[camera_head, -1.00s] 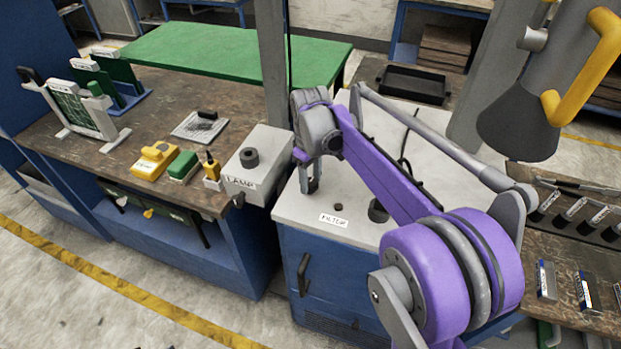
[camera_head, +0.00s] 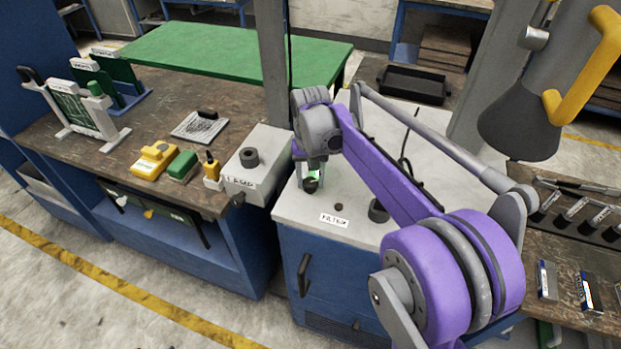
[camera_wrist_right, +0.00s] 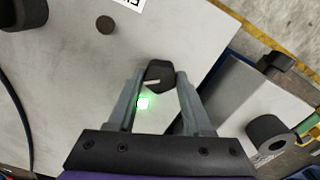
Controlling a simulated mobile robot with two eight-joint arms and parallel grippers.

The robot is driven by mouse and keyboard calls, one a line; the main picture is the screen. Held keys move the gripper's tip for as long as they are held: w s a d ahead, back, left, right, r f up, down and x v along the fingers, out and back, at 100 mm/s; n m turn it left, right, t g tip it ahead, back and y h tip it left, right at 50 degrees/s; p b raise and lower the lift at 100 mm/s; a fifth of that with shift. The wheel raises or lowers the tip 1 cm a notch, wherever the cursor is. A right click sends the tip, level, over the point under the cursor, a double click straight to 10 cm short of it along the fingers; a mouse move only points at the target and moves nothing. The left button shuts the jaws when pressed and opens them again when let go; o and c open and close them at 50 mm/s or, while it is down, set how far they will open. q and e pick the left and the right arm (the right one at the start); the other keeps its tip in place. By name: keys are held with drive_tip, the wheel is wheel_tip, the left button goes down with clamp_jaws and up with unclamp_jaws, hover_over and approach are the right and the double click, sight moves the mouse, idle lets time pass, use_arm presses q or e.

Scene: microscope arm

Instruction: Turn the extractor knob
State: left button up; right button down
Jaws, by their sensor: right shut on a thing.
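The extractor knob (camera_wrist_right: 159,72) is a black knob with a pale pointer line on the grey top of the filter cabinet (camera_head: 290,212). In the right wrist view it sits between the two fingertips of my right gripper (camera_wrist_right: 160,78), which is shut on it. In the head view the knob (camera_head: 311,185) shows just below my right gripper, whose fingers are partly hidden by its wrist. A green light (camera_wrist_right: 143,103) glows beside the knob; it also shows in the head view (camera_head: 314,173). My left gripper is not in view.
The lamp box (camera_head: 254,168) with its own black knob stands close left of the cabinet. A small dark button (camera_head: 338,207) and a black cylinder (camera_head: 378,211) are on the cabinet top. A grey hood with a yellow handle (camera_head: 590,60) hangs at the upper right.

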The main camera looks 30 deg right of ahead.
sight(310, 182)
drive_tip(key=m, duration=0.6)
drive_tip(key=shift+m, duration=0.4)
idle(0.4)
drive_tip(key=shift+c, duration=1.5)
unclamp_jaws()
drive_tip(key=shift+r, duration=0.1)
wheel_tip(310, 182, up, 11)
drive_tip(key=shift+p, duration=0.35)
drive_tip(key=shift+f, duration=0.2)
